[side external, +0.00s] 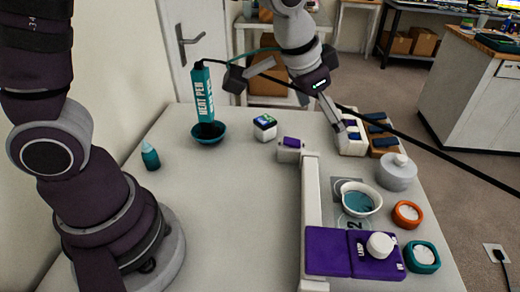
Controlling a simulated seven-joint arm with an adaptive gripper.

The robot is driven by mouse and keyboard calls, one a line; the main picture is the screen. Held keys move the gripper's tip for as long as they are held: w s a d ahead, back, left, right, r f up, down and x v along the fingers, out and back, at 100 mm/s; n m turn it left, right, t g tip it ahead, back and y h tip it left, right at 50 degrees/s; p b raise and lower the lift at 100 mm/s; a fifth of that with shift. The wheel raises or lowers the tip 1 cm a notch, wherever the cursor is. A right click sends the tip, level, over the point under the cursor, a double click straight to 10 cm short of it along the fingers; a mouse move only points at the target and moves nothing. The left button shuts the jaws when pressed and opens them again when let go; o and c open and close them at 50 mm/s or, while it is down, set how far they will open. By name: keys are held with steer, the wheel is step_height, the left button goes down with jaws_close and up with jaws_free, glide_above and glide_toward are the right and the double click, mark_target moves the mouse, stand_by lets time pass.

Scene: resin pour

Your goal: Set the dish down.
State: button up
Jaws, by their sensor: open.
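A white dish (374,189) with teal liquid in it stands on the right side of the table. It appears to rest on the grey plate (355,226) marked "2", beside the upright rail of the purple-based lamp unit (328,250). My gripper (288,103) is at the back of the table, well behind the dish and apart from it. Its fingers are spread wide and nothing is between them. The right finger reaches down near the white and brown blocks with blue tops.
A teal heat pen (202,95) stands in a teal cup (208,139); a black cable crosses the view. The table's middle is clear.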

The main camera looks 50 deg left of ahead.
steer(key=s+a+r+n+t+y, duration=0.1)
steer(key=s+a+r+n, duration=0.2)
steer(key=s+a, duration=0.6)
steer(key=s, duration=0.4)
steer(key=shift+s+a+r+n, duration=0.3)
steer(key=shift+s, duration=0.05)
